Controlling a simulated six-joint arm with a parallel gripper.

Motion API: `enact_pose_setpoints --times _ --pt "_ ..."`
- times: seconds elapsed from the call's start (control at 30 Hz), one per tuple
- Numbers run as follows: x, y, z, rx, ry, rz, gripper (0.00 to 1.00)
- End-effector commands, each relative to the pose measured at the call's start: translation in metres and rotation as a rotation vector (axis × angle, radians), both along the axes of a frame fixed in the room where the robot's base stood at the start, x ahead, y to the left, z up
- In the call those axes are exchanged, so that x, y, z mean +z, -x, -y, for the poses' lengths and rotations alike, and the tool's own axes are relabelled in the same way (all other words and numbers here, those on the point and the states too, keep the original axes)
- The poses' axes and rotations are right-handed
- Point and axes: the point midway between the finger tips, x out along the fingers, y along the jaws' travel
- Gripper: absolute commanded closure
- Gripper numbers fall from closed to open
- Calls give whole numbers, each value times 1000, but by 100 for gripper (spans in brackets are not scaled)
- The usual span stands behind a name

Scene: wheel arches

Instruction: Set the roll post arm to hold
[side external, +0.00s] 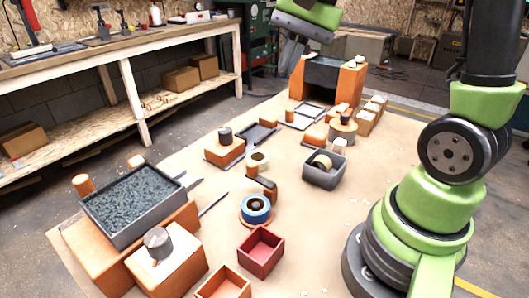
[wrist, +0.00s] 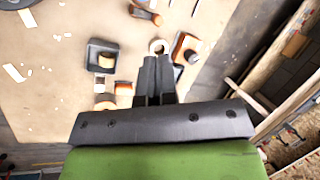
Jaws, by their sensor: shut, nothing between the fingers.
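My gripper (wrist: 155,62) is shut and empty, its dark fingers side by side in the wrist view. In the side view it hangs high above the far end of the table, partly cut off by the top edge. A blue roll (side external: 256,202) with a dark centre sits on a round wooden base near the middle of the table. Just behind it is a small wooden piece with a dark top (side external: 263,184). I cannot tell for certain which part is the roll post arm or how it is set. My gripper is well apart from these.
A grey bin (side external: 324,174) holding a pale ring stands right of centre, with a red open box (side external: 261,252) in front. A grey tray of gravel (side external: 130,190) sits on wooden blocks at left. Wooden arch blocks (side external: 352,82) stand at the far end.

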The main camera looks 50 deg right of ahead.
Motion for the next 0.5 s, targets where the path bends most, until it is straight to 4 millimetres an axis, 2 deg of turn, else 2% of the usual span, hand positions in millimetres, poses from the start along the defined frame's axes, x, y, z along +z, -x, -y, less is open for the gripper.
enact_pose_setpoints --times 0.2,0.5 --pt "-40 -31 44 -194 -172 -173 100" --pt "-108 -46 101 -442 -426 -362 100"
